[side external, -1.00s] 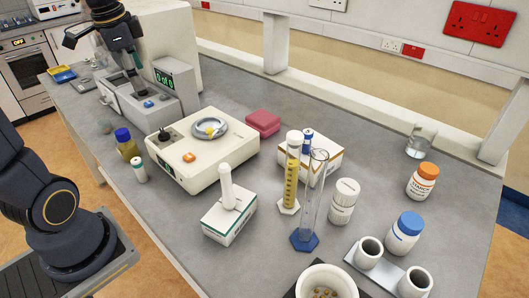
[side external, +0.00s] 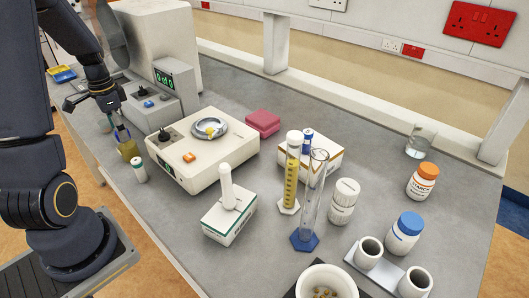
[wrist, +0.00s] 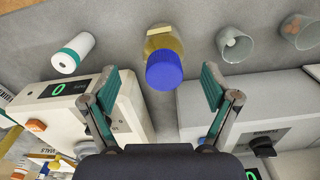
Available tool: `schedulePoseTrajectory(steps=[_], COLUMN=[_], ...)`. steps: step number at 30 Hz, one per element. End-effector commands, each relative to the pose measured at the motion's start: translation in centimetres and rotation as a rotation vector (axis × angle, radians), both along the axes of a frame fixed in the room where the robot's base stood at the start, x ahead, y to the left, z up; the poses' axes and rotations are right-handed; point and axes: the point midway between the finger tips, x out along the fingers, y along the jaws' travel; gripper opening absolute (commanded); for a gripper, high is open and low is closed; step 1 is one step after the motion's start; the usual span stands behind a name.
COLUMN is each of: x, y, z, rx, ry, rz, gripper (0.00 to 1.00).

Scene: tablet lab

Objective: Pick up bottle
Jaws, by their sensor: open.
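A bottle (wrist: 164,70) with a blue cap and yellowish contents stands upright on the bench, between two white machines. In the side external view the bottle (side external: 129,151) is at the left, its cap partly hidden by the fingers. My gripper (side external: 117,133) is just above and around the top of it there. In the wrist view my gripper (wrist: 164,88) is open, with one finger on each side of the blue cap and gaps on both sides. I see no clear contact.
A white tube with a green band (side external: 139,171) stands close by the bottle. A white machine with a dish (side external: 190,160) is to the right, and a display machine (side external: 160,95) is behind. Two small clear cups (wrist: 235,45) (wrist: 298,32) are near in the wrist view.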

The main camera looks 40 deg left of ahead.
Motion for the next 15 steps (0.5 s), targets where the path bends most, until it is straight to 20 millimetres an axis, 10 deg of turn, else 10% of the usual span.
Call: schedulePoseTrajectory(steps=[15], x=[0.4], y=[0.4], z=[-5.4], rx=[0.0], ry=[-0.001], rz=[0.0], gripper=[0.87])
